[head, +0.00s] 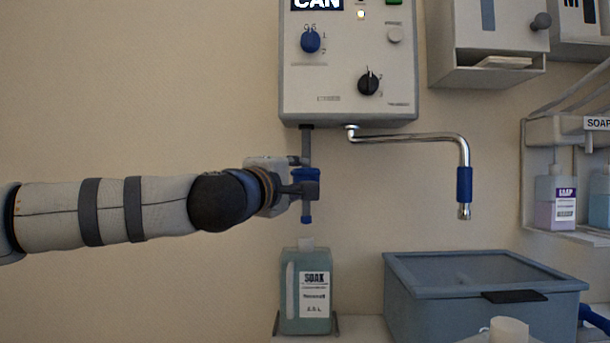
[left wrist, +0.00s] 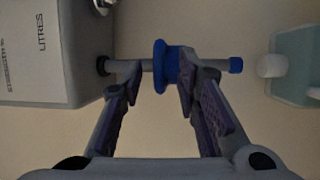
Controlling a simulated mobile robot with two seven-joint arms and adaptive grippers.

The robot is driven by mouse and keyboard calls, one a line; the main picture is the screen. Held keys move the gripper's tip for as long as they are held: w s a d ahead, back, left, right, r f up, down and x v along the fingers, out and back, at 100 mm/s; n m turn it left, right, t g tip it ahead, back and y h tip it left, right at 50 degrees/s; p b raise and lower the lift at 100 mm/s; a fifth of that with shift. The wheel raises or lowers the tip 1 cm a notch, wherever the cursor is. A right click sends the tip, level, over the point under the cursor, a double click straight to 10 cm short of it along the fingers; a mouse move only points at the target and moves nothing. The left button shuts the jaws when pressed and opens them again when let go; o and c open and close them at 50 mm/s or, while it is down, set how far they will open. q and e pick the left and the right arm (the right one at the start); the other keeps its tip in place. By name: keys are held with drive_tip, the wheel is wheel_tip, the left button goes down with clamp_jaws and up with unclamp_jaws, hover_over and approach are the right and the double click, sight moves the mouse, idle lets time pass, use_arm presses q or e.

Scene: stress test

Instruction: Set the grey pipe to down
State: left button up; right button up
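The grey pipe (head: 306,146) hangs straight down from the underside of the white control box, with a blue collar and a blue tip. In the left wrist view the grey pipe (left wrist: 147,66) runs sideways from the box, with its blue collar (left wrist: 165,66) in the middle. My left gripper (head: 304,188) is at the collar in the head view. In the left wrist view my left gripper (left wrist: 160,78) has its fingers apart, the collar between them. The right finger is close to the collar and may touch it; a gap shows at the left finger. My right gripper is out of view.
A teal soak bottle (head: 305,292) stands below the pipe's tip. The control box (head: 345,70) is just above my gripper. A chrome swing pipe (head: 435,137) with a blue sleeve hangs to the right. A lidded blue-grey bin (head: 470,310) stands lower right. The wall at left is clear.

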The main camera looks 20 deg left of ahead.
sight(304, 173)
use_arm(q)
drive_tip(key=shift+w+d+r, duration=0.1)
drive_tip(key=shift+w, duration=0.7)
drive_tip(key=shift+w+d+r, duration=0.1)
drive_tip(key=shift+w, duration=0.65)
drive_tip(key=shift+c, duration=0.3)
clamp_jaws()
